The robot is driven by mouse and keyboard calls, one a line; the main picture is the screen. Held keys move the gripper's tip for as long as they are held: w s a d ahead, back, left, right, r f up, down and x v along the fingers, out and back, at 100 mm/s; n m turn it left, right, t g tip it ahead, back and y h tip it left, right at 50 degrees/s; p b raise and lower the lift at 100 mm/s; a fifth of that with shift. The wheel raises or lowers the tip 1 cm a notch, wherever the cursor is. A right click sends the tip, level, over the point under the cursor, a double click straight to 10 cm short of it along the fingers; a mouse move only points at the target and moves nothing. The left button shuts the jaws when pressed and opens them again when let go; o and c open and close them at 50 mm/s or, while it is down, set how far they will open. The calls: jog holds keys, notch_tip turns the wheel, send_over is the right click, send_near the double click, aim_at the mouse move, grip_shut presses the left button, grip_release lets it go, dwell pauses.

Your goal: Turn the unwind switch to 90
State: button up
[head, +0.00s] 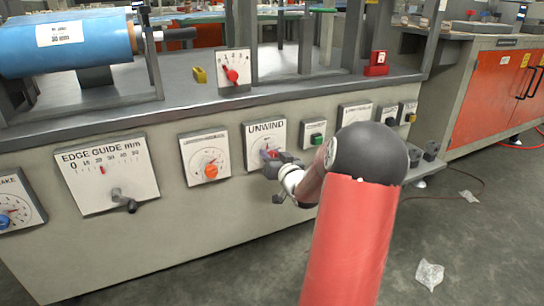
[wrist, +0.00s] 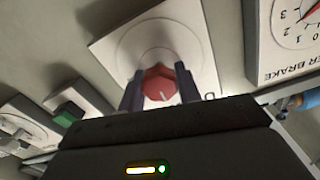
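The unwind switch is a red knob (wrist: 158,84) on a white square panel (head: 263,134) labelled UNWIND, on the front of the bench. In the head view my gripper (head: 273,161) is at this panel and covers much of the knob. In the wrist view my gripper (wrist: 159,86) has one finger on each side of the knob, with no clear gap, and looks shut on it. A short white mark on the knob points down and right in the wrist view. The dial's numbers cannot be read.
An orange knob panel (head: 205,158) is to the left and a green button (head: 316,138) to the right. The edge guide panel (head: 107,174), with its handle, is farther left. A red-knob panel (head: 233,71) stands above the bench edge. Open floor lies in front.

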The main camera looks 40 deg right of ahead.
jog(key=c, duration=0.4)
jog(key=shift+o, duration=0.2)
jog(key=m+p, duration=0.3)
jog(key=shift+r+m, duration=0.15)
jog(key=shift+m, duration=0.25)
jog(key=m+p, duration=0.4)
jog(key=m, duration=0.1)
jog(key=shift+d, duration=0.1)
jog(key=m+p, duration=0.3)
jog(key=m, duration=0.2)
jog(key=shift+m+p, duration=0.4)
jog(key=shift+f+m+p, duration=0.15)
jog(key=shift+m+p, duration=0.35)
jog(key=shift+m, duration=0.35)
jog(key=shift+f+m+p, duration=0.15)
jog(key=shift+m+p, duration=0.3)
jog(key=shift+m, duration=0.4)
